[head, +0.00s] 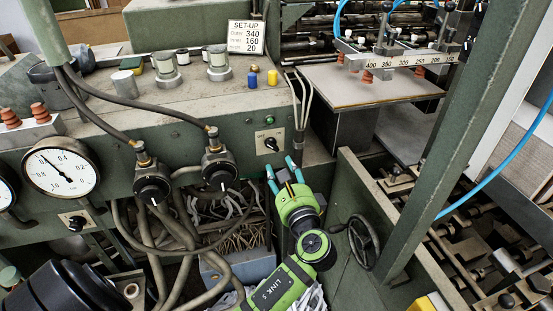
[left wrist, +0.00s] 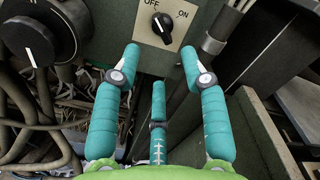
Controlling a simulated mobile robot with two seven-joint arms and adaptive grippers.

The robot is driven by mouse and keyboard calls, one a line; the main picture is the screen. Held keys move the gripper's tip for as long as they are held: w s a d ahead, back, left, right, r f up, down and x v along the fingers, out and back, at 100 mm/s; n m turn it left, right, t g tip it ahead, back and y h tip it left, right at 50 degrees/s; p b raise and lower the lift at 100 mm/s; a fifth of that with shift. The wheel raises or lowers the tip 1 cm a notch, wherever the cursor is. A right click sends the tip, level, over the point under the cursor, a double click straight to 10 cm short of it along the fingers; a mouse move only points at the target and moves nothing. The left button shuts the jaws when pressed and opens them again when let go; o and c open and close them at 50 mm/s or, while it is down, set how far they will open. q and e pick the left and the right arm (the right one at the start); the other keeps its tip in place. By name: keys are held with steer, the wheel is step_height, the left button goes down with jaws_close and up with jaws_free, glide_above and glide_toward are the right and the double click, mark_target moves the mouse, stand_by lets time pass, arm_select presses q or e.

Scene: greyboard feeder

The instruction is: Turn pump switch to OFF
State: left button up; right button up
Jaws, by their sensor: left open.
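The switch (head: 270,143) is a black knob on a pale plate at the right end of the green front panel. In the left wrist view the knob (left wrist: 162,27) lies under the marks OFF and ON; its bar slants from upper left to lower right, and I cannot tell for sure which mark it points at. My left gripper (head: 281,166) has teal fingers and is open and empty just below the plate. In the left wrist view its fingertips (left wrist: 160,53) are spread to either side below the knob, seemingly not touching it. My right gripper is not in view.
Two black regulator knobs (head: 153,186) with hoses sit left on the panel. A pressure gauge (head: 61,172) and another small switch (head: 76,221) are farther left. A handwheel (head: 363,242) and a slanted green post (head: 462,130) stand to the right. A grey pipe (left wrist: 219,32) runs beside the plate.

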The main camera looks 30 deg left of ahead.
arm_select(q)
steer(key=v, duration=0.4)
stand_by(0.4)
steer(key=d+f+m+h, duration=0.1)
steer(key=d+f+h, duration=0.15)
steer(key=f, duration=0.75)
steer(key=d+f+h, duration=0.1)
steer(key=f+h, duration=0.3)
steer(key=f, duration=0.6)
steer(key=s+d+f+n+g+h, duration=0.15)
steer(key=s+f, duration=0.25)
steer(key=f, duration=0.4)
steer(key=s+d+f+n+g+h, duration=0.1)
steer(key=s+f+g+h, duration=0.15)
steer(key=f, duration=0.65)
steer(key=s+f+n+g+h, duration=0.2)
steer(key=s+f+n+g, duration=0.25)
steer(key=s+f, duration=1)
steer(key=s+a+f+n+g, duration=0.1)
steer(key=s+n, duration=0.3)
steer(key=s, duration=0.6)
steer(key=s+a+f+n+g+h, duration=0.1)
steer(key=s+f+n, duration=0.2)
steer(key=s, duration=0.7)
steer(key=shift+f+n, duration=0.2)
steer(key=shift+n, duration=0.6)
